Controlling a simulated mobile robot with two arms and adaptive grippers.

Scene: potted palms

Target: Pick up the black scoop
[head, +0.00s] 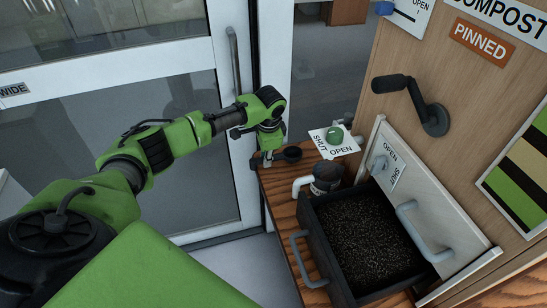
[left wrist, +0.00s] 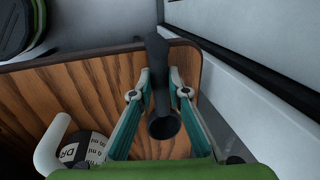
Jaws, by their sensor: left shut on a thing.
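The black scoop (head: 292,154) shows in the head view at the far left corner of the wooden counter, its dark round end pointing right. My left gripper (head: 267,161) is shut on it from above. In the left wrist view the black scoop (left wrist: 157,60) lies between the two teal fingers of my left gripper (left wrist: 160,80), with a round dark end nearer the camera. It is over the counter edge; I cannot tell whether it touches the wood. My right gripper is not in view.
A black drawer (head: 345,262) full of dark granules stands right of the wooden counter (head: 283,208). A glass door (head: 130,110) stands left.

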